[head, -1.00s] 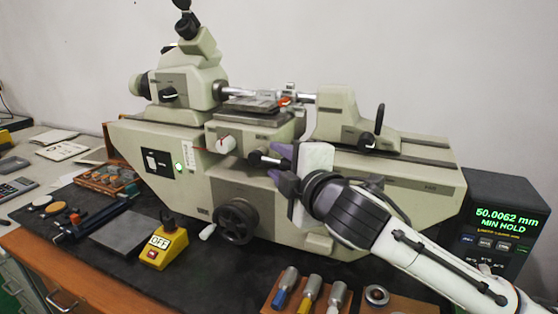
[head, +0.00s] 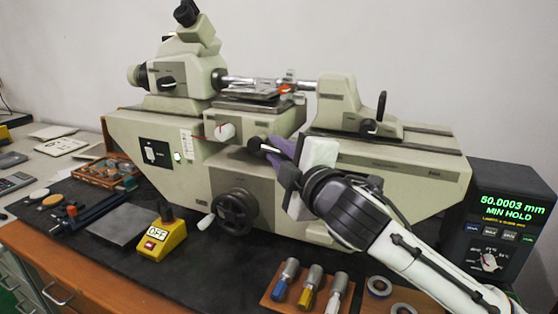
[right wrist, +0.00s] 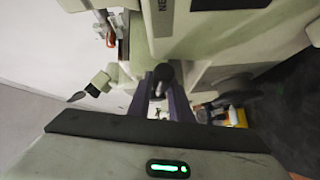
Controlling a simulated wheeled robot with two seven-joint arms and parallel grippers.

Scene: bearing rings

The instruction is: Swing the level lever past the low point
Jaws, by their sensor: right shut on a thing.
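The level lever (head: 255,144) is a short rod with a dark knob, on the front of the grey-green measuring machine below its stage. My right gripper (head: 274,150) reaches in from the right and its purple fingers are shut on the lever. The lever's dark round end (right wrist: 163,74) also shows in the right wrist view, between the two fingers (right wrist: 164,100). The fingers hide part of the rod. The readout (head: 510,209) shows 50.0003 mm and MIN HOLD. My left gripper is not in view.
The machine's stage (head: 250,103) is above the lever, and a dark handwheel (head: 236,212) is below it. Several handled tools (head: 311,285) and two rings (head: 379,286) lie at front right. Dark mat between them is clear.

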